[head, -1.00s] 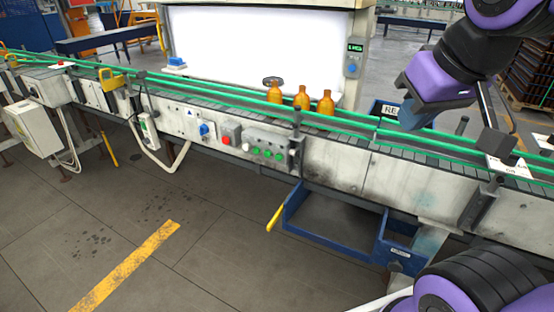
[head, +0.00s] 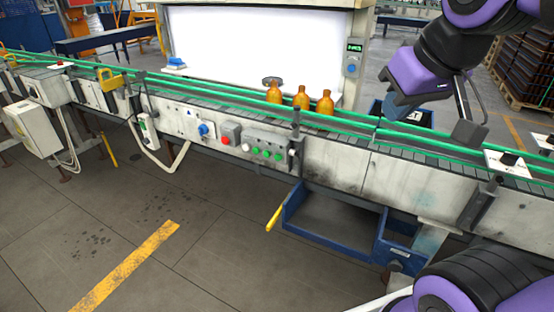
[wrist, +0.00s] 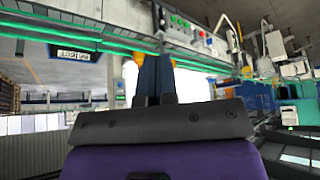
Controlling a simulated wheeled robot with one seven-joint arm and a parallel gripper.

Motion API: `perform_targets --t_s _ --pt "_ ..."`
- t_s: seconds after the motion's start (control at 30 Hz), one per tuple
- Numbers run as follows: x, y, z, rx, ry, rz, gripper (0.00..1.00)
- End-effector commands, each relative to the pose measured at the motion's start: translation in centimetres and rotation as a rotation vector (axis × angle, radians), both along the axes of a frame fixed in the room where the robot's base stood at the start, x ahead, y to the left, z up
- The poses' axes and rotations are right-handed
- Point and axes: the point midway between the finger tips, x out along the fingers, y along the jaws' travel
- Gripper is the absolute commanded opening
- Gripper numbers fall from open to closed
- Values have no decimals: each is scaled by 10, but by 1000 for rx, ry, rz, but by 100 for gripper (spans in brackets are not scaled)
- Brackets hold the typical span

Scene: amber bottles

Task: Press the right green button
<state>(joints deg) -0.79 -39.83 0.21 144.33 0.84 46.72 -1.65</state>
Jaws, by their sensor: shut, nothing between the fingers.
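The right green button (head: 278,155) is the rightmost of a short row of green buttons on a grey control box on the conveyor's front side. In the wrist view small green buttons (wrist: 181,22) show near the top, upside down; I cannot tell which is the right one. My gripper (head: 393,110) is above and behind the conveyor, to the right of the box and well apart from it. Its blue fingers (wrist: 155,62) are shut and empty in the wrist view.
The conveyor (head: 345,165) with green rails crosses the view. Several amber bottles (head: 301,98) stand on it behind the control box. A red button (head: 225,140) and a blue knob (head: 204,130) sit to the left. A blue bin (head: 330,240) is below.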

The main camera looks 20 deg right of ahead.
Motion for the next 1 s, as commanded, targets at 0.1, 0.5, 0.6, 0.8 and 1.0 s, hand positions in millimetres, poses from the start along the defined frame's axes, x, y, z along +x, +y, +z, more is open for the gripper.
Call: perform_targets --t_s 0.1,0.5,0.6,0.8,1.0 --pt "32 6 -4 -6 -34 39 0" --pt "139 28 -23 -41 -192 159 0" --pt "164 34 -31 -53 -231 184 0" --pt "211 47 -51 -82 -309 230 0" --pt "254 60 -76 -119 -386 269 0"
